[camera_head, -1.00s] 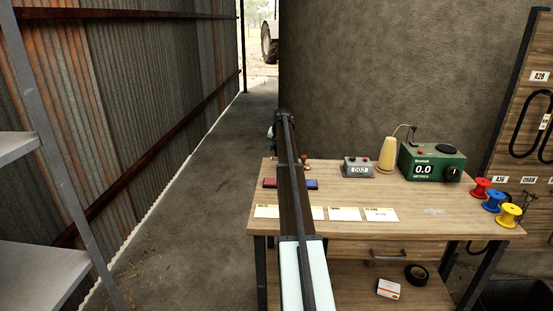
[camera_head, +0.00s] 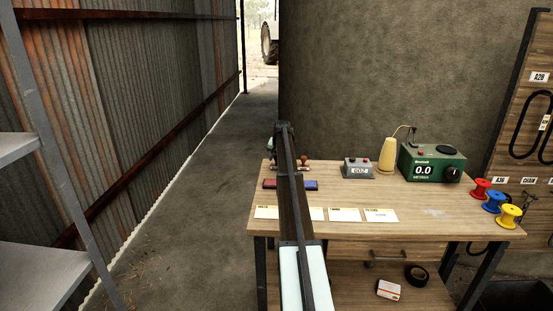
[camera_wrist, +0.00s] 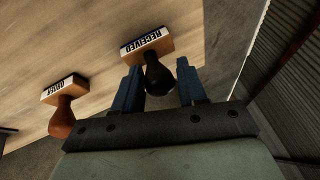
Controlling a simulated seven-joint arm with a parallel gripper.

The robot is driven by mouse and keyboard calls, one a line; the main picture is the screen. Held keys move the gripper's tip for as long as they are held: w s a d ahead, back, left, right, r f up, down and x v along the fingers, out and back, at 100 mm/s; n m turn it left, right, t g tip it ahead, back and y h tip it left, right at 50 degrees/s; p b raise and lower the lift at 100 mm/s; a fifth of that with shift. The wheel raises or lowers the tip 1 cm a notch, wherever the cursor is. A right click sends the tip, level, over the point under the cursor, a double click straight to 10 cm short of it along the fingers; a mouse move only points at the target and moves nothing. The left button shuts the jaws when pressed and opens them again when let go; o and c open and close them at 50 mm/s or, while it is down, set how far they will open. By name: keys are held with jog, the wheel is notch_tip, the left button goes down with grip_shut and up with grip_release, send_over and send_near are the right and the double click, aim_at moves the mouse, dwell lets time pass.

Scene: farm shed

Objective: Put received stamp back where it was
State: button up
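The received stamp (camera_wrist: 148,42) has a wooden block lettered RECEIVED and a black handle. In the wrist view it is at the upper middle, over the wooden tabletop. My gripper (camera_wrist: 160,88) has its blue fingers apart, one on each side of the black handle. A gap shows between the handle and the right finger; I cannot tell whether the left finger touches it. In the head view my arm hides this stamp and most of the gripper. A second stamp (camera_wrist: 64,93), with a brown handle, stands to the left in the wrist view; a brown-handled stamp also shows in the head view (camera_head: 304,161).
A red ink pad (camera_head: 269,183) and a blue ink pad (camera_head: 311,185) lie on the workbench (camera_head: 440,231). Cards (camera_head: 344,214) line its front. A grey counter box (camera_head: 358,168), yellow cone (camera_head: 387,155), green meter (camera_head: 432,163) and coloured spools (camera_head: 494,201) stand to the right.

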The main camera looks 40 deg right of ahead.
jog(key=shift+o, duration=1.3)
jog(key=v, duration=1.2)
jog(key=shift+r, duration=0.2)
jog(key=shift+w+f, duration=0.1)
jog(key=shift+w, duration=0.05)
